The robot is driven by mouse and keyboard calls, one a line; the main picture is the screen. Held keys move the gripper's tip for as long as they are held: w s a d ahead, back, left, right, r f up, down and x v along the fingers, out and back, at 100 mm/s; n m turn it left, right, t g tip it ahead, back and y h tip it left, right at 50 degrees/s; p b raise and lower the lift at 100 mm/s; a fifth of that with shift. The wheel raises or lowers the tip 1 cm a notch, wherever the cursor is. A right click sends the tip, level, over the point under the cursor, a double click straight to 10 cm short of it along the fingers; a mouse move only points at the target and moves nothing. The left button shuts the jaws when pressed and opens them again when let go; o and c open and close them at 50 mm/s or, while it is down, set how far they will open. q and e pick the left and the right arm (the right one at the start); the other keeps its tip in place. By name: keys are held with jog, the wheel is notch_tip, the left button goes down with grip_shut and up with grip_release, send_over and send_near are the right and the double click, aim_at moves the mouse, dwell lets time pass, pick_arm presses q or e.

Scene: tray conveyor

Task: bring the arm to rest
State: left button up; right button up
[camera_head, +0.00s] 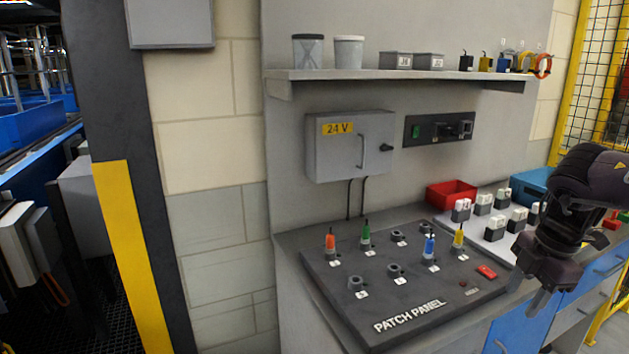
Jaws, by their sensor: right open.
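My right gripper (530,293) is at the right of the head view, at the end of my dark arm. It points down, is open, and holds nothing visible. It is in front of the workbench's right part, to the right of the patch panel (335,289). The patch panel is a dark board with orange, green, blue and yellow plugs upright in some sockets; other sockets are empty. My left gripper is not in view.
A white board (470,224) with several grey-and-white blocks is partly hidden behind my arm. A red bin (452,193) and a blue bin (532,186) stand behind it. A grey 24 V box (349,163) hangs below a shelf (400,75).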

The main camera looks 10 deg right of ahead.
jog(key=s+d+f+m+t, duration=0.3)
jog(key=d+f+m+t, duration=0.2)
jog(key=d+f, duration=1.3)
jog(key=s+f+m, duration=0.2)
jog(key=s+f, duration=0.2)
jog(key=f, duration=0.4)
jog(key=s+d+f+m+h, duration=0.1)
jog(key=s+f, duration=0.2)
jog(key=f, duration=0.4)
jog(key=s+f+m, duration=0.2)
jog(key=s+f, duration=0.2)
jog(key=f, duration=0.4)
jog(key=s+a+f+m+g+h, duration=0.1)
jog(key=s+a+f+m, duration=0.1)
jog(key=s+a+f, duration=0.55)
jog(key=s+a+f+m+g, duration=0.1)
jog(key=s+a+f, duration=0.4)
jog(key=f, duration=0.6)
jog(key=s+a+f+g, duration=0.1)
jog(key=s+a+f, duration=0.2)
jog(key=a, duration=0.6)
jog(key=s+a+f+m+g, duration=0.1)
jog(key=s+a+f, duration=0.3)
jog(key=a, duration=0.6)
jog(key=s+a+f+m+g+y, duration=0.1)
jog(key=s+a+f, duration=0.2)
jog(key=s+a, duration=0.3)
jog(key=a, duration=0.4)
jog(key=shift+s+f, duration=0.35)
